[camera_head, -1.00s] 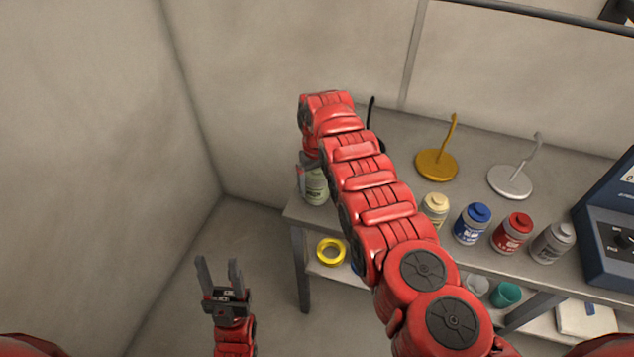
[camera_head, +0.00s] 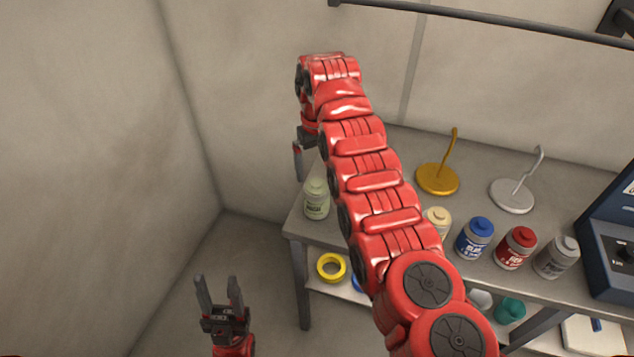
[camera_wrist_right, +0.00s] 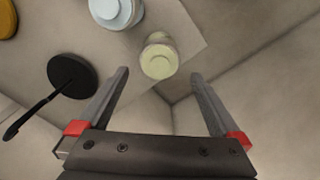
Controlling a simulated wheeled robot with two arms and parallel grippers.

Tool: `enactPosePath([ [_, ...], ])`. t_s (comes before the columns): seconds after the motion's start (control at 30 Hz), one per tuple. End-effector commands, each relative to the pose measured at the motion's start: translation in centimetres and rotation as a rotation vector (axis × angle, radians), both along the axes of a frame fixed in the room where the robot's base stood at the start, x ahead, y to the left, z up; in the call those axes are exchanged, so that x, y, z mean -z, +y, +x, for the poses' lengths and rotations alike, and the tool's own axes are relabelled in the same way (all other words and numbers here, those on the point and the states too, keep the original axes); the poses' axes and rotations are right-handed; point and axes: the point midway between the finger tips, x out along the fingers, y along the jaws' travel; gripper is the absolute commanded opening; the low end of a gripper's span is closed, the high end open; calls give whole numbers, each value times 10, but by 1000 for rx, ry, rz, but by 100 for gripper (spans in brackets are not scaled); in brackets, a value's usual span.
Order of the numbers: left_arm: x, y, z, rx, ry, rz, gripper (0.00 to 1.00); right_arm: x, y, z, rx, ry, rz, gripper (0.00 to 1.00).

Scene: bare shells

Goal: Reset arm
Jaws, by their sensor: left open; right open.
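My right arm reaches out over the table in the head view. Its gripper (camera_head: 300,158) hangs down at the table's left end, above and slightly left of a pale green bottle (camera_head: 316,200). In the right wrist view the right gripper (camera_wrist_right: 160,82) is open and empty. The pale green bottle (camera_wrist_right: 159,58) stands beyond and between its fingertips, apart from them. My left gripper (camera_head: 219,283) is open and empty, pointing up at the lower left, clear of the table.
The grey table (camera_head: 470,165) holds a gold stand (camera_head: 437,179), a silver stand (camera_head: 512,194), and cream, blue (camera_head: 474,238), red (camera_head: 515,248) and grey bottles. A dark blue device (camera_head: 615,240) is at right. A yellow ring (camera_head: 331,267) lies on the lower shelf. A black stand (camera_wrist_right: 73,76) shows in the wrist view.

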Motion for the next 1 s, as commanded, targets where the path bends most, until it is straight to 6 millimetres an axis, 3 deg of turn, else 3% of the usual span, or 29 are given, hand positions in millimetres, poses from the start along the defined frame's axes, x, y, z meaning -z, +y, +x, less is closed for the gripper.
enactPosePath([
  [0.2, 3, 0, 0, 0, 0, 0, 50, -9, 0, 0, 1, 1, 0, 100],
  [0.63, 1, 0, 0, 0, 0, 0, 50, -11, 0, 0, 0, 0, 0, 100],
  [1.0, -63, 0, 0, 0, 0, 0, 50, -74, 0, 0, 0, 0, -1, 100],
])
